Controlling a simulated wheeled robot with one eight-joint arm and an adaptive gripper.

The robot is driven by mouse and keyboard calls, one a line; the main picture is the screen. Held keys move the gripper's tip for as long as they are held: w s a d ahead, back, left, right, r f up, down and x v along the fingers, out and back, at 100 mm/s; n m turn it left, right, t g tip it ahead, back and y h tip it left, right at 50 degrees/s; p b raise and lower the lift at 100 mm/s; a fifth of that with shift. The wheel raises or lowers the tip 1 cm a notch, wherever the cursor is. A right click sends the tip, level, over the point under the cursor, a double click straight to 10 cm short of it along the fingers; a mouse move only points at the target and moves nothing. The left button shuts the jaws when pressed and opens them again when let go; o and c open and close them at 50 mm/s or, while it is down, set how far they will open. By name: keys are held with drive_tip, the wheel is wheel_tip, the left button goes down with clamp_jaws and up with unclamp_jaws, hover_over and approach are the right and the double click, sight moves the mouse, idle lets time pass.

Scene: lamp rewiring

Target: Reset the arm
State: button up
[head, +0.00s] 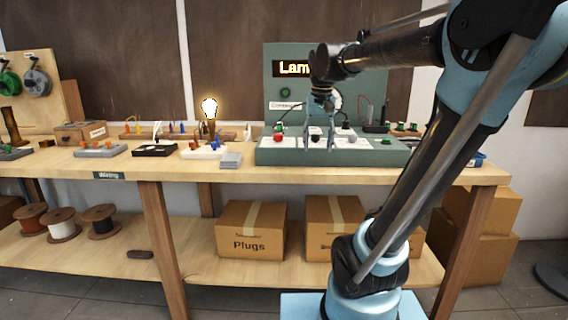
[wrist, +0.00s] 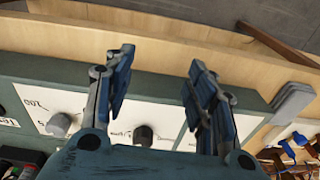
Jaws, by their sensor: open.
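My gripper (head: 319,146) hangs from the raised arm, pointing down at the green-grey test console (head: 385,158) on the bench. In the wrist view my gripper (wrist: 160,72) has its two blue fingers spread apart with nothing between them. The console's white labels and dark knobs (wrist: 143,135) show below and between the fingers. In the head view the fingers overlap the console's top, so I cannot tell whether they touch it. A red knob (head: 278,138) is left of the gripper. My arm partly hides the lit sign (head: 290,69) on the console's upright panel.
A lit bulb (head: 209,108) stands on the wooden bench (head: 130,168), left of the console. Small trays with parts and a grey stack (head: 231,160) lie near it. Spools (head: 62,225) and cardboard boxes (head: 250,230) sit on the lower shelf. The space above the bench's left is free.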

drive_tip(key=s+d+f, duration=0.4)
drive_tip(key=s+f, duration=0.5)
drive_tip(key=f, duration=0.2)
drive_tip(key=s+d+f+n+t, duration=0.1)
drive_tip(key=s+d+f, duration=0.3)
drive_tip(key=s+f, duration=0.4)
wheel_tip(320, 180, down, 4)
drive_tip(key=shift+s+f, duration=0.1)
drive_tip(key=shift+s, duration=0.3)
drive_tip(key=shift+w+f, duration=0.2)
drive_tip(key=shift+w, duration=0.25)
drive_tip(key=shift+c, duration=0.2)
